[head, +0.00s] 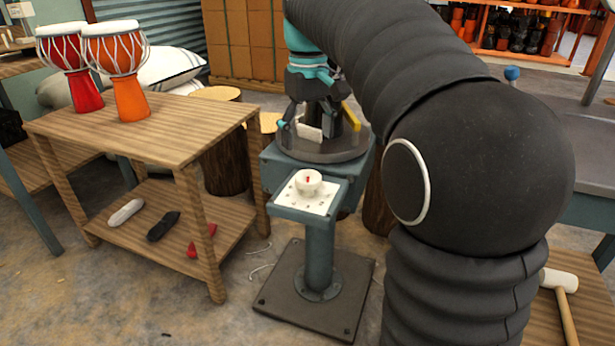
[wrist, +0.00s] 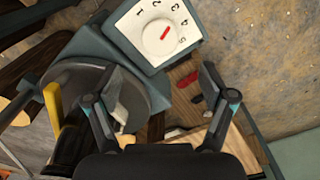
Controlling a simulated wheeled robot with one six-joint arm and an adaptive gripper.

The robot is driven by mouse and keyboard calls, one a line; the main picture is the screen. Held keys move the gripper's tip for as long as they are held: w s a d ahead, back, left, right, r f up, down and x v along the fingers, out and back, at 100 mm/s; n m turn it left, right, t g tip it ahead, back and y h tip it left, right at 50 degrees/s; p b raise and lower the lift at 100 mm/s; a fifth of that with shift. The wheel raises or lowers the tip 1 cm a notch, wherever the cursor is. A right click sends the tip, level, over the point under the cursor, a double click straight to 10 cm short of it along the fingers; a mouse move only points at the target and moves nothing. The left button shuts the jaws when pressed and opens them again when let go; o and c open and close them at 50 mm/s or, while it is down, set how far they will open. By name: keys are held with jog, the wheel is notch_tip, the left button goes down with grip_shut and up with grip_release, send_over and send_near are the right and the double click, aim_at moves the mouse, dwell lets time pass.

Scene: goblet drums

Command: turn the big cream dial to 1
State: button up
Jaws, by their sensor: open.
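The cream dial (head: 308,182) sits on a white numbered plate (head: 291,198) on top of a blue-grey pedestal (head: 319,250). In the wrist view the dial (wrist: 159,37) shows a red mark pointing up and right, roughly toward 3 or between 3 and 4. Numbers 1 to 5 run around it, with 1 at the upper left. My gripper (head: 318,124) is open and empty, behind and above the dial in the head view. In the wrist view my gripper (wrist: 160,98) has its fingers spread wide, apart from the dial.
A round grey stand (head: 322,152) is just behind the dial, with a yellow bar (head: 351,116) at it. A wooden table (head: 150,138) at left holds two goblet drums, the nearer one orange (head: 130,98). A mallet (head: 559,281) lies at lower right.

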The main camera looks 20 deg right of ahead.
aim_at(308, 176)
notch_tip(308, 176, down, 9)
jog(key=shift+r+b, duration=0.15)
jog(key=shift+b, duration=0.9)
jog(key=c, duration=1.2)
